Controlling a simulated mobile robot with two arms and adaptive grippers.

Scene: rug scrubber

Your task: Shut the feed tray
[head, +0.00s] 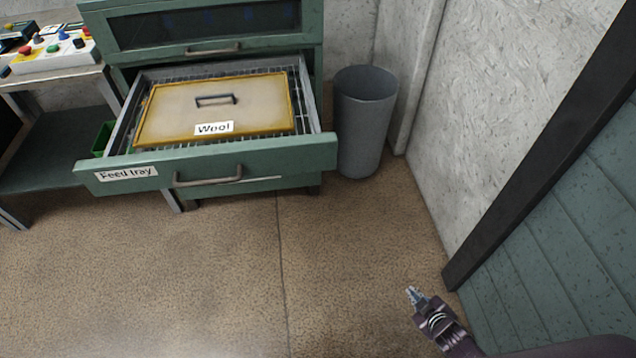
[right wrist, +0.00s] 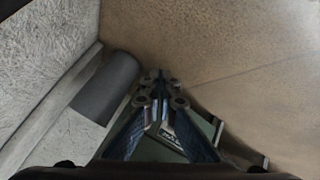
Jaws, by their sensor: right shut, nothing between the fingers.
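The feed tray (head: 257,178) is a green drawer pulled well out of the green cabinet. Its front carries a "Feed tray" label and a grey handle (head: 208,176). Inside, on a wire rack, lies a tan panel (head: 170,108) with a yellow frame, a handle and a "Wool" label. My right gripper (head: 413,293) is shut and empty over the floor at lower right, well apart from the tray. In the right wrist view its fingers (right wrist: 160,92) partly cover the green tray and its label. My left gripper is not in view.
A grey bin (head: 364,120) stands just right of the tray, by the pale wall (head: 480,90). A green panelled surface (head: 560,250) is at far right. A table with a button panel (head: 55,48) is at left. The floor (head: 200,270) before the tray is clear.

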